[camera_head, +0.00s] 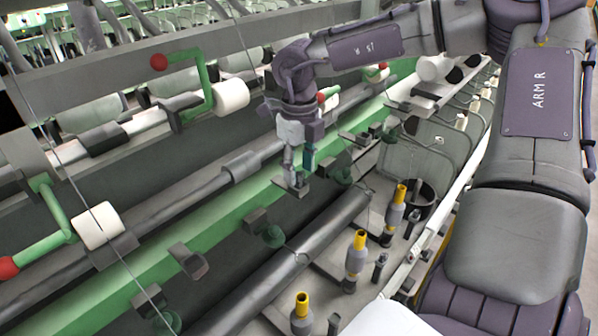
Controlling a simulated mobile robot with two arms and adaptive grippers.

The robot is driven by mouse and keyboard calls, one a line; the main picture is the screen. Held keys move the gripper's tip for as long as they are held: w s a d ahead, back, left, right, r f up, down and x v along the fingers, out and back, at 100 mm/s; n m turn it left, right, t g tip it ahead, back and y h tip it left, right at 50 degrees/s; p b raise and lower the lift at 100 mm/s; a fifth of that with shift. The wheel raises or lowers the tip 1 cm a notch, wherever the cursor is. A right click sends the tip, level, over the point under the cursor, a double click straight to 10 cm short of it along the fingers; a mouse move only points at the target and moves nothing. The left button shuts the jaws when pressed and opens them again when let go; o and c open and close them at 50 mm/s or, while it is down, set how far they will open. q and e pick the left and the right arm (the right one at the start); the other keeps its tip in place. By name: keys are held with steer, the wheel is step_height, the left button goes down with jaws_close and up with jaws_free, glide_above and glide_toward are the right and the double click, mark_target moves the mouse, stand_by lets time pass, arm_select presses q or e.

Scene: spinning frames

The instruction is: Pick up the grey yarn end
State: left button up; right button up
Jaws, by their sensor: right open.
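My right gripper (298,183) points down in the middle of the head view, with its fingers apart and no yarn visible between them. It hangs above the dark gap beside the green rail (160,263), near small black guide parts. A thin grey yarn line (68,178) runs slantwise down the left side of the view, past a white roller (97,226), well left of the gripper. I cannot make out a loose grey yarn end; near the gripper it is too small or hidden. My left gripper is not in view.
Upright spindles with yellow tops (356,257) stand below and right of the gripper. A long dark roller (287,268) lies just below it. Green arms with red knobs (158,62) and another white roller (230,96) jut out at upper left. Clear curved dividers (408,160) stand at right.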

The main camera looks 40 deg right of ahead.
steer(key=shift+f, duration=0.65)
steer(key=c, duration=0.8)
steer(key=shift+c, duration=0.2)
steer(key=shift+r, duration=0.15)
steer(key=shift+w+r+b, duration=0.1)
steer(key=shift+r+b, duration=0.4)
step_height(320, 180, up, 3)
steer(key=shift+f+b, duration=0.1)
steer(key=shift+b, duration=0.8)
steer(key=s+d+r+b, duration=0.3)
steer(key=s+r, duration=0.4)
steer(key=s, duration=0.4)
steer(key=shift+s+d+b, duration=0.15)
steer(key=shift+d+b, duration=0.2)
steer(key=shift+b, duration=0.2)
